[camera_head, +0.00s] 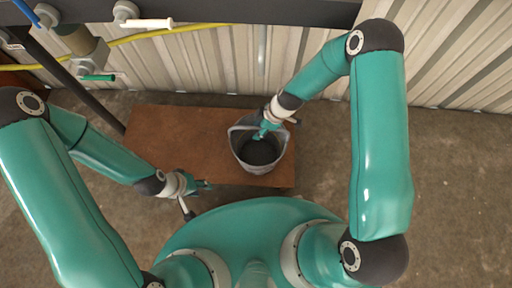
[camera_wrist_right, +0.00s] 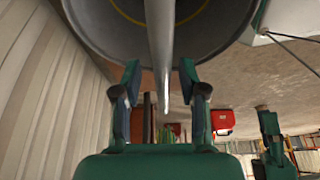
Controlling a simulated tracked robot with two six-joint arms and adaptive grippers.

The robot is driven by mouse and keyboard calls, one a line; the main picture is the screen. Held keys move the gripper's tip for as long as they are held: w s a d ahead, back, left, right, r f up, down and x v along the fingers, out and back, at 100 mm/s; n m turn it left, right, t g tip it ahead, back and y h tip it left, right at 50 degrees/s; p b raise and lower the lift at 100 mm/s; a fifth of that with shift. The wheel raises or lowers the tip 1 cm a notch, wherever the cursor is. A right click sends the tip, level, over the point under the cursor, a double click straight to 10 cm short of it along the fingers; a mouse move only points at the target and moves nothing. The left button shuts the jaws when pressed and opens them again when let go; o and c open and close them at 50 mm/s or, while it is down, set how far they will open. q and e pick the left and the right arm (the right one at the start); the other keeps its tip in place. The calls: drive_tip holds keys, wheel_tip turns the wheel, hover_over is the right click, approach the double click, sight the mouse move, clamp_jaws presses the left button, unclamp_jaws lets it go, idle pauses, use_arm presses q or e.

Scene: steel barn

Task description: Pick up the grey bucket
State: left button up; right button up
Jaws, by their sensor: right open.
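The grey bucket (camera_head: 262,168) stands on a brown board near its right end, its dark inside facing up in the head view. In the right wrist view the bucket (camera_wrist_right: 105,28) fills the top, and its grey handle (camera_wrist_right: 161,50) runs down between my fingers. My right gripper (camera_head: 262,132) is over the bucket's far rim; its fingers (camera_wrist_right: 160,78) are open, one on each side of the handle, with gaps visible. My left gripper (camera_head: 205,184) is left of the bucket, near the board's front edge, apart from the bucket. Its jaws are too small to read.
The brown board (camera_head: 165,140) has free room left of the bucket. A corrugated wall (camera_head: 225,65) rises behind it, with a yellow hose (camera_head: 185,29) and pipe fittings at upper left. Concrete floor (camera_head: 455,170) lies open at right. A red object (camera_wrist_right: 222,120) shows in the wrist view.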

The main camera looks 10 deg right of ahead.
clamp_jaws()
idle(0.5)
